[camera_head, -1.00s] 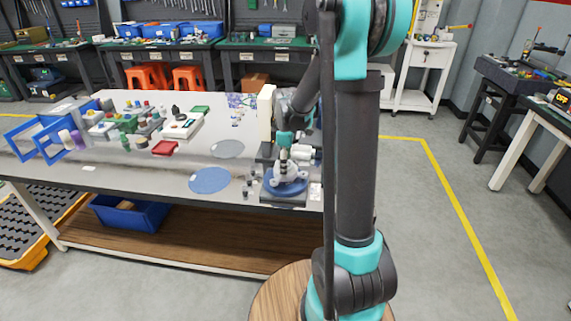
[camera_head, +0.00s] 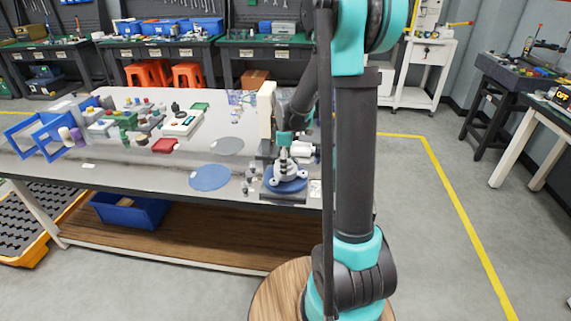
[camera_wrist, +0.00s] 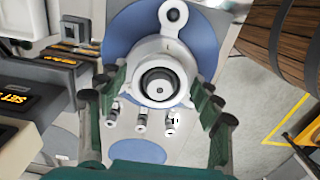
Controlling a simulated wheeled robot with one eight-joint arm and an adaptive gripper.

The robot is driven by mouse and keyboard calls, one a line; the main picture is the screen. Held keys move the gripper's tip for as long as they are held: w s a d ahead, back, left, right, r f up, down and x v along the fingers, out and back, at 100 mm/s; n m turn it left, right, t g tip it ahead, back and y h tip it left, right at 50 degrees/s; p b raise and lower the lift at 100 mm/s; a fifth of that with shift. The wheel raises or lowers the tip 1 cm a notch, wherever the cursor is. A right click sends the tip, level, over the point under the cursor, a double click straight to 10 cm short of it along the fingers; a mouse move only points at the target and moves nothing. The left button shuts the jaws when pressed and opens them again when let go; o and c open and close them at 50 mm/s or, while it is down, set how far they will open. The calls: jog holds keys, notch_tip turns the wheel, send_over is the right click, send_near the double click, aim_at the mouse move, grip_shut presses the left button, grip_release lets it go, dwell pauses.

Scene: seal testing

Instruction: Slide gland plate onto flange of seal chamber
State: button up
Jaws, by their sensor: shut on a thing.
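My gripper (camera_wrist: 160,88) shows in the wrist view with green fingers on both sides of a pale grey round part, which looks like the gland plate (camera_wrist: 158,50). It is shut on that part. An ear with a hole sticks out at the plate's top, and a dark bore with a grey centre shows in the middle. In the head view, my gripper (camera_head: 284,150) points down at the plate (camera_head: 288,170), above a blue round base (camera_head: 287,186). I cannot tell the seal chamber's flange from the plate, nor whether the two touch.
Several small metal parts (camera_wrist: 142,120) stand beside the blue base. A black-and-white device stands just behind.

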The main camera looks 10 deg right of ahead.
jog(key=shift+f, duration=0.4)
dwell(0.4)
jog(key=o, duration=1.5)
jog(key=shift+o, duration=0.2)
jog(key=shift+r, duration=4.5)
